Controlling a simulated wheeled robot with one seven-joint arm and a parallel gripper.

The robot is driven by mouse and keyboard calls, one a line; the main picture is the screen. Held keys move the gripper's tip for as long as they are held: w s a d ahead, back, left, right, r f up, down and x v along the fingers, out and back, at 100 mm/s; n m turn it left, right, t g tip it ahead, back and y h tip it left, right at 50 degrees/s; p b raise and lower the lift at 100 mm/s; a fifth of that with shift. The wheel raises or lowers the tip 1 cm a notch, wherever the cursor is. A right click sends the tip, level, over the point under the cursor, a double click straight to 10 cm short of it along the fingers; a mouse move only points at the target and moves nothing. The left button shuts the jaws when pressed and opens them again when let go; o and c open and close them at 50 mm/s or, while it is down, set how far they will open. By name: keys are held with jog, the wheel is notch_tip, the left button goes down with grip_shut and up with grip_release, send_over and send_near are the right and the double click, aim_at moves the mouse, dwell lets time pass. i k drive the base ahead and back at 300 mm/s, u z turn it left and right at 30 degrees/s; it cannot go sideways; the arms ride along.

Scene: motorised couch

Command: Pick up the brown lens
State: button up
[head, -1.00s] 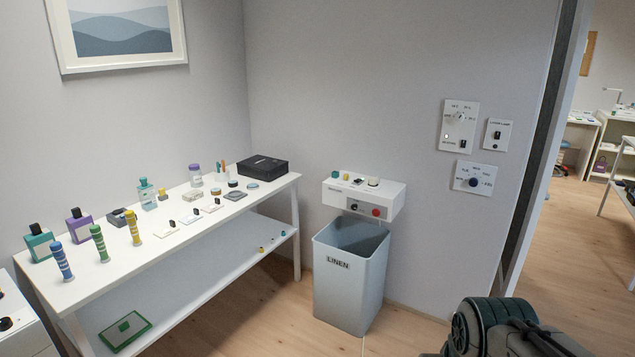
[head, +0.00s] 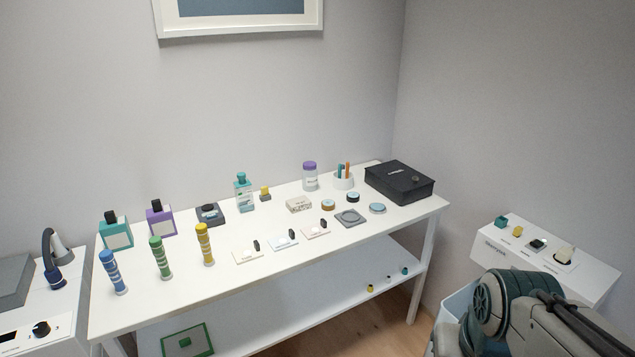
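A small round disc with a brown rim and a paler top (head: 328,204), which looks like the brown lens, lies flat on the white table (head: 140,312) toward its right part. A dark-rimmed disc (head: 353,197) lies just right of it, and a pale blue-grey disc (head: 377,208) lies farther right. My arm shows at the lower right, well away from the brown disc. No gripper fingers are visible.
A grey square plate with a round recess (head: 350,218) lies in front of the discs. A speckled block (head: 299,204) is left of the brown disc. A white wall unit (head: 590,278) is at right.

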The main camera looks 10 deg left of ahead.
aim_at(327, 205)
jog(key=u, duration=0.4)
jog(key=i, duration=2)
jog(key=u, duration=0.3)
